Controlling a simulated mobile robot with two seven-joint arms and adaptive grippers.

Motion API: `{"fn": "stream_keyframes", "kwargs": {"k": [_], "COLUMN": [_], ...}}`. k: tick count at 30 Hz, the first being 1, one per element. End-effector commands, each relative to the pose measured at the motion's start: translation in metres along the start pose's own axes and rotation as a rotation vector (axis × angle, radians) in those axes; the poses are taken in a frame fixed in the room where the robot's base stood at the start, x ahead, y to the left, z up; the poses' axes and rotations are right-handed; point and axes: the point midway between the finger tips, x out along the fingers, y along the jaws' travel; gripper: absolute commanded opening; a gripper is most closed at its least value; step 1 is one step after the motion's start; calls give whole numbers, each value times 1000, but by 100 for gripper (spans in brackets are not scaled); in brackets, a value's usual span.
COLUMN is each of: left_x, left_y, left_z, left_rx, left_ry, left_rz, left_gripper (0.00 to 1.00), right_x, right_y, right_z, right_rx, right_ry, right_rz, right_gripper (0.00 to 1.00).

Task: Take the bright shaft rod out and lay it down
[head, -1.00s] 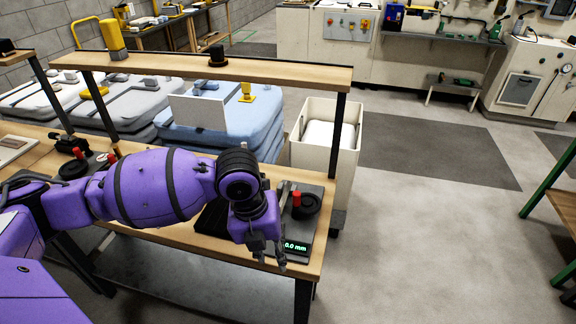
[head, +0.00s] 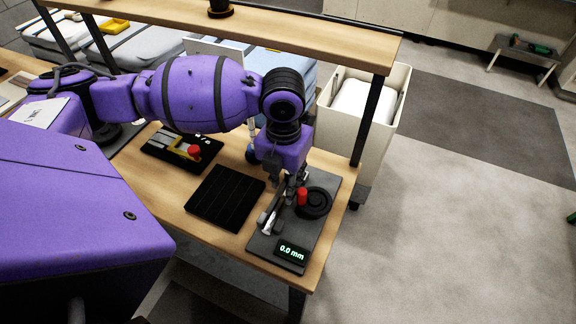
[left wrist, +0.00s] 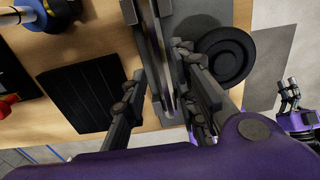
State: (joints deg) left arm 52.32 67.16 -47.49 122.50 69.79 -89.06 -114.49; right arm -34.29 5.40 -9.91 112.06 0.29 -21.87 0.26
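The bright shaft rod (head: 269,223) lies in a narrow grey holder on the dark gauge base (head: 262,245), whose display reads 0.0 mm. In the left wrist view the rod (left wrist: 163,48) runs up and down the picture between my fingers. My left gripper (head: 290,190) is over the back part of the holder. In the left wrist view its fingers (left wrist: 156,72) are apart, one on each side of the holder and rod; contact cannot be told. My right gripper (left wrist: 290,92) shows small at the right edge of the left wrist view; its opening is unclear.
A black grooved pad (head: 226,197) lies bare left of the gauge. A red knob (head: 302,196) and black round dial (head: 318,203) stand close right of my gripper. A black tray (head: 180,148) with yellow and red parts is farther left. A wooden shelf (head: 330,45) crosses behind.

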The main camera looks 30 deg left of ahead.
Motion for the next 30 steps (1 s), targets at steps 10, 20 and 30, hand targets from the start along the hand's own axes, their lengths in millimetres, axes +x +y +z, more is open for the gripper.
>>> {"fn": "stream_keyframes", "kwargs": {"k": [10, 20, 30], "left_x": [39, 41, 41], "left_y": [0, 0, 0], "left_z": [0, 0, 0], "left_rx": [1, 1, 1], "left_ry": [0, -2, -2], "left_rz": [1, 1, 1], "left_gripper": [27, 24, 0], "right_x": [3, 4, 2], "right_y": [-4, -6, -2], "right_z": [-17, -16, -11], "right_rx": [7, 16, 6], "right_ry": [33, 31, 21], "right_rz": [-3, -3, -1], "right_gripper": [0, 0, 0]}}
